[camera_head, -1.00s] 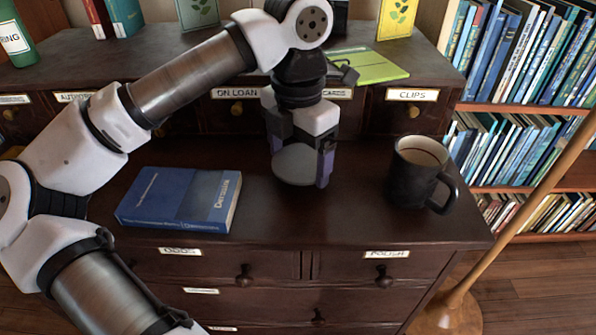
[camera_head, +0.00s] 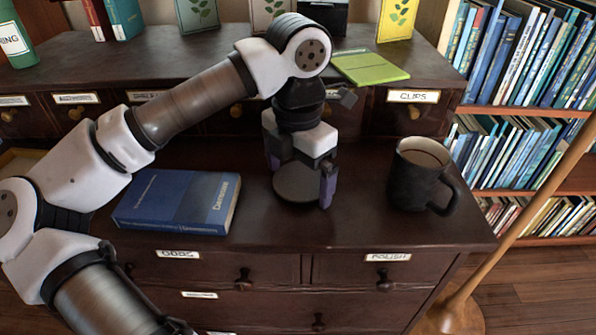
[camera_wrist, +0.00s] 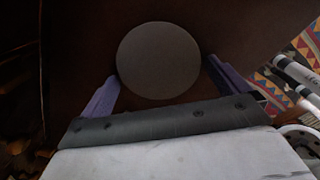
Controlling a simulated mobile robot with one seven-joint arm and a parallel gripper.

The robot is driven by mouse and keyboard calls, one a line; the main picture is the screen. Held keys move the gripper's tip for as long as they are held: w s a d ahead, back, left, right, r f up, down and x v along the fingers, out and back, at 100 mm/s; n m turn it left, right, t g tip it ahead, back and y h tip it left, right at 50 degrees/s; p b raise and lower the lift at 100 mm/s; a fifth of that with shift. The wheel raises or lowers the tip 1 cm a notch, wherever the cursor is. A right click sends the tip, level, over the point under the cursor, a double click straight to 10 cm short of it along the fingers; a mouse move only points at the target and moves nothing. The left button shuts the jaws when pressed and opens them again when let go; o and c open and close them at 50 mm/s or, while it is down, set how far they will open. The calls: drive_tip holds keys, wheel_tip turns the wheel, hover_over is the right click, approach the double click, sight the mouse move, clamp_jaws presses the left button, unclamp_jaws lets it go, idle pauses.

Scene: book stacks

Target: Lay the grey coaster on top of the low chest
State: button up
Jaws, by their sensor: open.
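The grey coaster (camera_head: 296,187), a thin round disc, lies flat on the dark brown top of the low chest (camera_head: 350,215), between the blue book and the mug. My gripper (camera_head: 300,182) points down over it with its purple fingers apart, one on each side. In the wrist view the whole round face of the coaster (camera_wrist: 158,60) shows between and beyond the open fingers (camera_wrist: 160,88). Whether a finger still touches the rim cannot be told.
A blue book (camera_head: 180,201) lies left of the coaster and a black mug (camera_head: 418,175) stands to the right. Behind is a raised drawer unit (camera_head: 230,70) with a green book (camera_head: 369,67) on top. The chest top is clear before the mug.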

sight(298, 182)
wheel_tip(298, 182, up, 12)
drive_tip(key=p, duration=0.2)
drive_tip(key=shift+r+p, duration=0.15)
drive_tip(key=shift+p, duration=0.15)
